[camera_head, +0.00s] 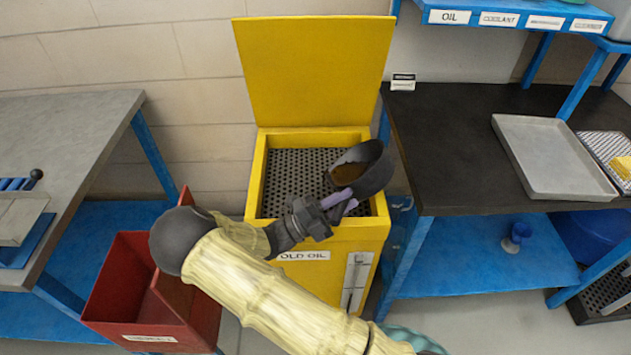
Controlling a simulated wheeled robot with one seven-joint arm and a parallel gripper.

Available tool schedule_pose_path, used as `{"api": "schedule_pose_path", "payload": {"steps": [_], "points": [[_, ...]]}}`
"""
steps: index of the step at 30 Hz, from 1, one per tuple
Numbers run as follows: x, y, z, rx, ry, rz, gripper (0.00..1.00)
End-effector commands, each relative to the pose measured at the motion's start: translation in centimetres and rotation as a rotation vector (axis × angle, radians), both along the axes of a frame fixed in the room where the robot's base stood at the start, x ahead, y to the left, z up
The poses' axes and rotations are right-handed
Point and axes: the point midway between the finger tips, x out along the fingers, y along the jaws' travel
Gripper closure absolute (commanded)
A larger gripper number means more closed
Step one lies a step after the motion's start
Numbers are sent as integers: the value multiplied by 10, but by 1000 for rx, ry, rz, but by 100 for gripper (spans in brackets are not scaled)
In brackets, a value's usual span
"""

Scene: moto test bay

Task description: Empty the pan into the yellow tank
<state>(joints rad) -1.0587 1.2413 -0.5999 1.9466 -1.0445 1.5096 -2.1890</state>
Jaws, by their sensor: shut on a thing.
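The yellow tank (257,190) stands in the middle against the wall, with its lid (315,70) raised. A dark perforated grate (290,185) lies inside its top opening, and its front label reads OLD OIL. My gripper (340,202) is over the front right part of the opening, shut on the dark pan (376,178). The pan is tilted above the right side of the grate, with its open side facing left. Brown liquid or residue shows inside it. I cannot tell whether anything is flowing out. My arm hides part of the tank's front left.
A red bin (120,290) stands at the tank's front left. A dark-topped bench (450,150) at right holds a grey tray (553,155). A grey-topped bench (70,120) is at left. A blue shelf (515,8) with labels hangs at upper right.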

Motion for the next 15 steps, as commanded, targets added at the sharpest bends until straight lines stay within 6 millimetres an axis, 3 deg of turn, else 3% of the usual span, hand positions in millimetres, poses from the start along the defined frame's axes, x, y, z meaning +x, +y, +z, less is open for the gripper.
{"api": "schedule_pose_path", "payload": {"steps": [15], "points": [[2, 3, 3, -35, 14, 1, 100]]}}
